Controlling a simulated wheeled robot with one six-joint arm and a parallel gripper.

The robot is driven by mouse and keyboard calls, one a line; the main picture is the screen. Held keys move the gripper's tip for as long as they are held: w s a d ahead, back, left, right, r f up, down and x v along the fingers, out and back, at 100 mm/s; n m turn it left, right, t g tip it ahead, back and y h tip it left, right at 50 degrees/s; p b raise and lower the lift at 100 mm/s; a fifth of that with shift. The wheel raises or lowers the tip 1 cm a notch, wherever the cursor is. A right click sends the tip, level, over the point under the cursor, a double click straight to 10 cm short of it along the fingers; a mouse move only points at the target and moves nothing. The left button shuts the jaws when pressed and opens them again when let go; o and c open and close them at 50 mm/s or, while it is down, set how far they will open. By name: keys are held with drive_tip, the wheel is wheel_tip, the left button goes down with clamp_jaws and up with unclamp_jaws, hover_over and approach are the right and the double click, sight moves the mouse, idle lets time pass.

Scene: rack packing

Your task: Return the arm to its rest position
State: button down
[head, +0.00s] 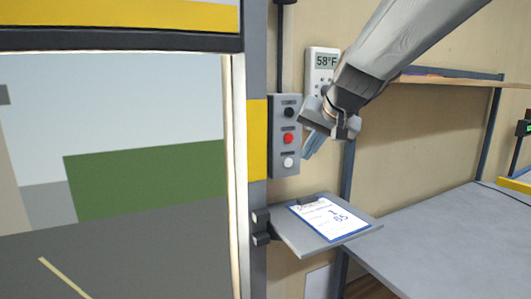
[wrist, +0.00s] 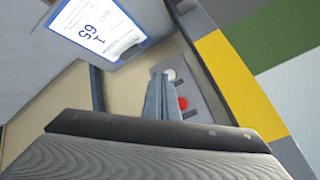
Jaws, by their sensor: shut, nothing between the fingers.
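My arm reaches in from the upper right of the head view. My gripper (head: 310,152) points down and left, with its fingers together and nothing between them. It is in front of the grey control box (head: 286,165), near the red button (head: 288,139) and the white button (head: 288,162). I cannot tell whether it touches the box. A black button (head: 289,112) sits above them. In the wrist view my shut fingers (wrist: 160,85) show beside the white button (wrist: 170,74) and the red button (wrist: 183,103).
A clipboard with a printed sheet (head: 331,219) lies on a small grey shelf (head: 290,237) below the box. A grey table (head: 450,240) is at right. An open doorway with a yellow-marked post (head: 256,140) is at left.

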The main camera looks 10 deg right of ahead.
drive_tip(key=s+f+g, duration=0.1)
drive_tip(key=s+f, duration=0.1)
drive_tip(key=f, duration=0.3)
drive_tip(key=s+f+n+g, duration=0.1)
drive_tip(key=s+f, duration=0.2)
drive_tip(key=f, duration=0.2)
drive_tip(key=s+f+n+g, duration=0.1)
drive_tip(key=s+f, duration=0.1)
drive_tip(key=f, duration=0.2)
drive_tip(key=shift+s+a+f+h, duration=0.3)
drive_tip(key=shift+s+a+f, duration=0.05)
drive_tip(key=shift+s+f, duration=0.05)
drive_tip(key=s+f+n+g+h, duration=0.1)
drive_tip(key=s+f+g, duration=0.3)
drive_tip(key=s+f, duration=0.9)
drive_tip(key=shift+s+d+f+n, duration=0.2)
drive_tip(key=shift+s+n, duration=0.6)
drive_tip(key=shift+n, duration=0.1)
